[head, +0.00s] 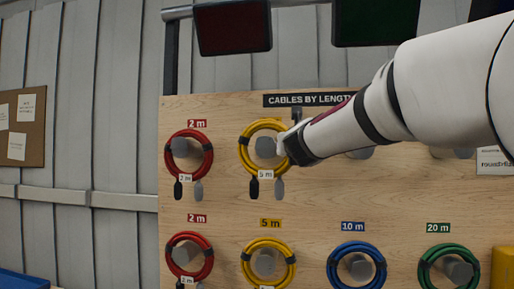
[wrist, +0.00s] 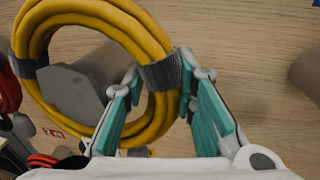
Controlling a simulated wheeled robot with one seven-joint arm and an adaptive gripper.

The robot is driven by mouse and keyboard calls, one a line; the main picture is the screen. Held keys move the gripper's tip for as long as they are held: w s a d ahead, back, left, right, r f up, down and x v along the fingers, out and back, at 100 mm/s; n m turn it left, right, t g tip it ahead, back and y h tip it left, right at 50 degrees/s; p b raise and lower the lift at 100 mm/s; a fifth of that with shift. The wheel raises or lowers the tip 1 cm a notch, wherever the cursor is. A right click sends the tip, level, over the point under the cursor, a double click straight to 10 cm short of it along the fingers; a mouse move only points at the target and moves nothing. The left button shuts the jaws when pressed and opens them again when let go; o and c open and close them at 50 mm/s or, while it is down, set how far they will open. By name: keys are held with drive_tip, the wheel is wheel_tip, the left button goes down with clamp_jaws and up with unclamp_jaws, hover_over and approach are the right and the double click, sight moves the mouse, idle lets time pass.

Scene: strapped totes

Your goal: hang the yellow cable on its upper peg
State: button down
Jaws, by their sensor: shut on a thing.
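The yellow cable (head: 245,159) is a coil with dark straps and a "5 m" tag, at the second place of the board's upper row. The grey upper peg (head: 265,147) shows within its ring. In the wrist view the yellow cable (wrist: 93,12) also surrounds the grey peg (wrist: 72,95); I cannot tell whether it rests on it. My gripper (head: 287,147) is at the coil's right side. In the wrist view my gripper (wrist: 163,88) has its teal fingers on either side of the coil at a dark strap (wrist: 160,73).
A red coil (head: 207,160) hangs to the left on the wooden board (head: 320,200). Below are red (head: 208,262), yellow (head: 290,257), blue (head: 331,268) and green (head: 424,268) coils on pegs. Another upper peg (head: 360,153) is partly behind my arm. Dark hanging panels are above.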

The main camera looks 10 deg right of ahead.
drive_tip(key=shift+w+d+f+b, duration=0.2)
drive_tip(key=shift+w+b, duration=0.1)
drive_tip(key=shift+w, duration=0.15)
drive_tip(key=shift+w+d+f+b, duration=0.2)
drive_tip(key=shift+w+b, duration=0.15)
drive_tip(key=shift+w, duration=0.15)
drive_tip(key=shift+w+d+f+b, duration=0.2)
drive_tip(key=shift+w+b, duration=0.1)
drive_tip(key=shift+w, duration=0.15)
